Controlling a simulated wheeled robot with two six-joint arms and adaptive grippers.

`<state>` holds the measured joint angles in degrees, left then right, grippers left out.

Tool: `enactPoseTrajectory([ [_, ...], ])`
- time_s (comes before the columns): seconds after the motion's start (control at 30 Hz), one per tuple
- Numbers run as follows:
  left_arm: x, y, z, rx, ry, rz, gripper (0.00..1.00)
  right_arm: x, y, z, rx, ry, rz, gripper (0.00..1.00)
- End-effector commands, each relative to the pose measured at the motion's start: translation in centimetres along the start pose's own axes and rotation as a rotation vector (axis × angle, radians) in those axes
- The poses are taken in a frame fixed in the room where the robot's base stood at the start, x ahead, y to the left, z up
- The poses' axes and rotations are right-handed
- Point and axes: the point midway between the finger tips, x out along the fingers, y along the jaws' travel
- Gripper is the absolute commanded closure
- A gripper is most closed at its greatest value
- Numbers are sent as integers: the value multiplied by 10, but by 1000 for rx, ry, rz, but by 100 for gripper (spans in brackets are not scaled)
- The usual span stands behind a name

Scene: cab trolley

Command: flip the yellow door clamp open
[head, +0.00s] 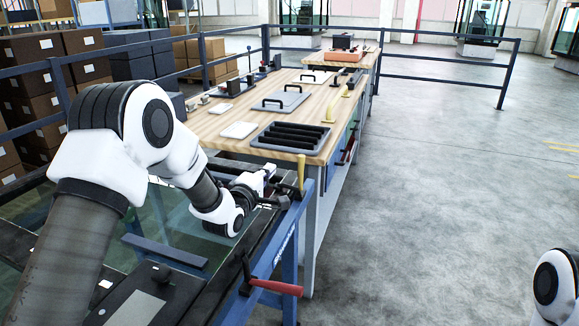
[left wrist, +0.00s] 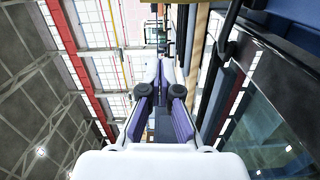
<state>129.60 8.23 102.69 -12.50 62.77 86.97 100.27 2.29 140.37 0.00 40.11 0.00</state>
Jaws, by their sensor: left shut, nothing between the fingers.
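A yellow door clamp (head: 300,172) stands upright at the far right corner of the near glass-and-frame fixture, beside the blue frame. My left gripper (head: 280,202) reaches from the left to just in front of and below the yellow clamp. It is shut and empty; whether it touches the clamp is hard to tell. In the left wrist view the fingers (left wrist: 160,88) point away from the camera, close together, and I cannot make out the clamp there. My right gripper is out of view.
A red-handled clamp (head: 275,287) sits on the fixture's near right side. Blue railings (head: 440,88) stand behind. The floor (head: 450,200) at right is clear.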

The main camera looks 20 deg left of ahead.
Motion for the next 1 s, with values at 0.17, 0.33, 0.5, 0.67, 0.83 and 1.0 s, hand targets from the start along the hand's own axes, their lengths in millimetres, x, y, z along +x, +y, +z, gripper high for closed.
enactPoseTrajectory([
  [0.17, 40, 0, 0, 1, 0, 2, 100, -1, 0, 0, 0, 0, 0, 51],
  [0.33, 50, 0, 26, 2, -3, -1, 100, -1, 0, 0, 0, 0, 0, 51],
  [0.5, 54, 0, 38, 0, 0, 0, 100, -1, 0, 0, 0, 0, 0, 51],
  [0.67, 54, 0, 39, -1, 1, -1, 100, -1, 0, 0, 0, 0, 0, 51],
  [0.83, 54, 0, 38, 0, 1, -1, 100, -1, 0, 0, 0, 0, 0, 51],
  [1.0, 53, 0, 36, 15, 1, -1, 100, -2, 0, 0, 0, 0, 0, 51],
])
